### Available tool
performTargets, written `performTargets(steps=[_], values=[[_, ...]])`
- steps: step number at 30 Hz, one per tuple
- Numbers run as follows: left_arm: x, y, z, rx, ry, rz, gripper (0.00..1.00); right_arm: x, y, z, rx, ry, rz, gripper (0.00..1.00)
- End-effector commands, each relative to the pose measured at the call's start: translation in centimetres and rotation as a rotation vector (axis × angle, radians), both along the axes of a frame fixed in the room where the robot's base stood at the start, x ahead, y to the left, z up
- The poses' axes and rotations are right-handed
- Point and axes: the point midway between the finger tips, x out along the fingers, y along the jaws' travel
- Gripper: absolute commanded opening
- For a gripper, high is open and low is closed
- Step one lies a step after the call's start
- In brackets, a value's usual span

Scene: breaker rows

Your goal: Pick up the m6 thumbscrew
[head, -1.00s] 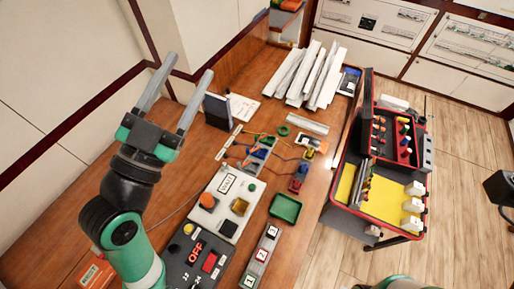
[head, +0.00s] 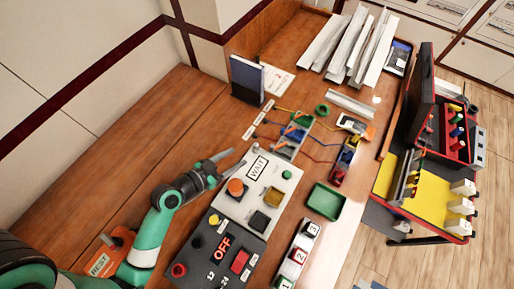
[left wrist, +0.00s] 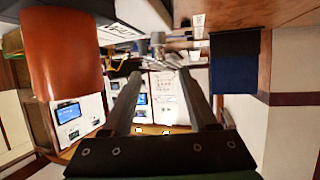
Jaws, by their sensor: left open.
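I cannot make out the m6 thumbscrew in either view; it may be too small or hidden. My left gripper (head: 237,159) is low over the bench at the upper left edge of the white WAIT panel (head: 258,194). Its two fingers are apart with nothing seen between them, and they point right. In the left wrist view the open fingers (left wrist: 160,75) reach away from the camera. The panel's orange button (left wrist: 65,55) looms large at their left. My right gripper is not in view.
A dark blue upright binder (head: 246,80) stands behind the gripper. A dark OFF panel (head: 222,240), green tray (head: 325,201), wired modules (head: 296,130) and white strips (head: 350,45) crowd the bench. A red-and-yellow cart (head: 425,192) stands right.

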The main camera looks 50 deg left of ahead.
Motion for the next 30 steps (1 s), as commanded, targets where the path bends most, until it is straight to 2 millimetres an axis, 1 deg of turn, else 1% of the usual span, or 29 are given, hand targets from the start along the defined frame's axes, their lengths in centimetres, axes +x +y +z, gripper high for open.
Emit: performTargets(steps=[3, 6, 9, 14, 22, 25, 30], values=[[2.2, -0.1, -0.7, 0.002, -0.002, -0.006, 0.59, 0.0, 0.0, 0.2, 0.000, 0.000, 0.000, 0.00], [3.7, 0.0, -1.4, 0.001, -0.002, -0.004, 0.59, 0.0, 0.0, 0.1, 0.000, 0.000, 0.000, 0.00], [4.5, 0.0, -1.7, 0.001, -0.001, -0.004, 0.59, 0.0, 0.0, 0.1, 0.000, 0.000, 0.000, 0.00], [4.9, 0.0, -1.9, 0.001, -0.002, -0.003, 0.59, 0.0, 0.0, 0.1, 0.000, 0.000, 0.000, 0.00], [9.1, 0.1, -3.6, 0.001, -0.003, -0.005, 0.59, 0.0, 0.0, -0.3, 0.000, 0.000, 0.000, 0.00], [9.9, 0.1, -3.9, 0.001, -0.002, -0.003, 0.59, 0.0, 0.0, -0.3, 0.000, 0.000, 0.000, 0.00], [9.9, 0.2, -4.0, 0.002, -0.002, -0.002, 0.59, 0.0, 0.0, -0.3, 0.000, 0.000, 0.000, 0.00]])
